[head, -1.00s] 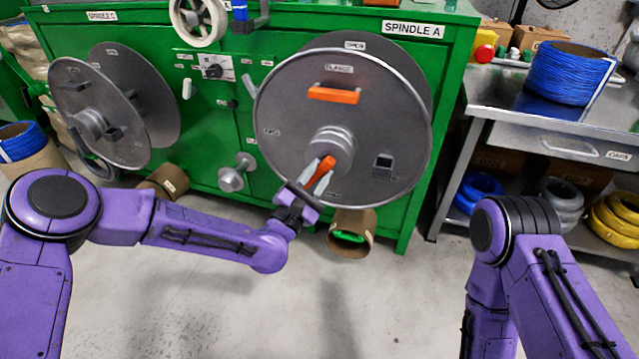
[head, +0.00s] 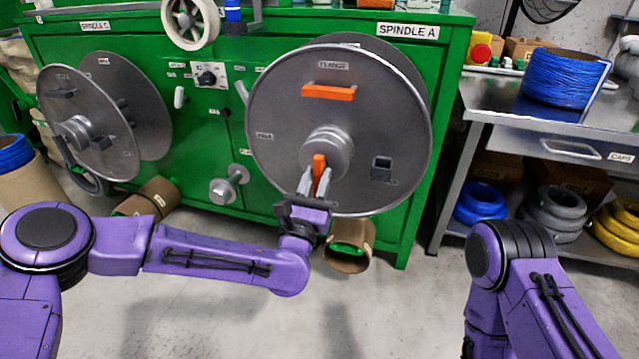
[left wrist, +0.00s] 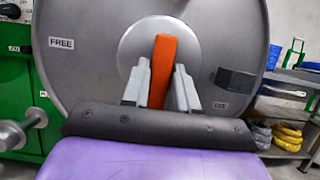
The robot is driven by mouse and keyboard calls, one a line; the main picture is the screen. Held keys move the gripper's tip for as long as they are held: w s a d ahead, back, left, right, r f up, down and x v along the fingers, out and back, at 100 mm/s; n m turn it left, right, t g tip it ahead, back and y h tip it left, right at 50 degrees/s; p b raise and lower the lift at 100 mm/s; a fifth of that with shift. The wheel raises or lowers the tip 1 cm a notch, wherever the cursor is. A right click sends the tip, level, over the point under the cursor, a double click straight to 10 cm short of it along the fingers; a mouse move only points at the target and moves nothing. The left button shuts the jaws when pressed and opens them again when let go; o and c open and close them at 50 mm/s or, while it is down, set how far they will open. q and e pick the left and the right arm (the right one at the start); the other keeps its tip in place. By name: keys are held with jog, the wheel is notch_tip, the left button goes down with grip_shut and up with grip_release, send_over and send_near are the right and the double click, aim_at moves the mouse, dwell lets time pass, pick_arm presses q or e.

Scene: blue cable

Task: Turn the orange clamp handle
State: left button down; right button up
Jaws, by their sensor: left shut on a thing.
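The orange clamp handle (head: 318,168) sticks out from the grey hub (head: 328,146) at the centre of the reel flange (head: 280,110) on spindle A. It points about straight down from the hub. My left gripper (head: 316,182) comes from below and is shut on it, with one grey finger on each side. The left wrist view shows the handle (left wrist: 163,70) upright between the fingers (left wrist: 160,92). A second orange bar (head: 328,92) sits higher on the flange. My right gripper is out of view; only my right arm shows.
The green cabinet (head: 228,165) stands behind the reel. Another grey reel (head: 70,95) hangs at left. Cardboard tubes (head: 352,256) lie at the cabinet's foot. A steel table (head: 500,105) with a blue cable coil (head: 566,78) stands at right. The floor in front is clear.

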pick_arm(q)
jog(key=shift+s+d+f, duration=0.15)
jog(key=shift+s+f, duration=0.05)
jog(key=shift+f, duration=0.2)
jog(key=c, duration=1)
grip_release()
jog(key=shift+o, duration=0.2)
jog(key=shift+r, duration=0.2)
jog(key=v, duration=1)
jog(key=shift+s, duration=0.2)
jog(key=shift+f, duration=0.1)
